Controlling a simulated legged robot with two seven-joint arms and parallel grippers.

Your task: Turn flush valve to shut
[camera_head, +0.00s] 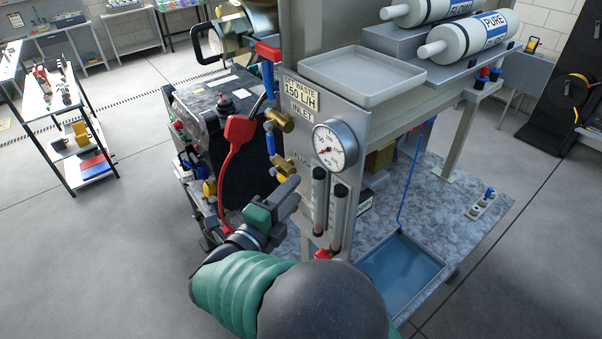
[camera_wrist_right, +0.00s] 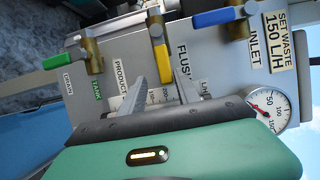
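The flush valve is a brass valve with a yellow lever (camera_wrist_right: 162,62), beside the FLUSH label (camera_wrist_right: 183,65) in the right wrist view. The lever points down in that picture, toward my gripper. My right gripper (camera_wrist_right: 158,72) is open, one grey finger on each side of the lever in the picture. I cannot tell whether either finger touches it. In the head view my right gripper (camera_head: 288,188) is at the panel's left side, just below the flush valve (camera_head: 284,168), which it partly hides. My left gripper is not in view.
A blue inlet lever (camera_wrist_right: 216,17) and a green lever (camera_wrist_right: 60,60) flank the yellow one in the right wrist view. A pressure gauge (camera_head: 335,146) and flow tubes (camera_head: 337,215) are on the panel. A red hose (camera_head: 228,170) hangs left of the gripper.

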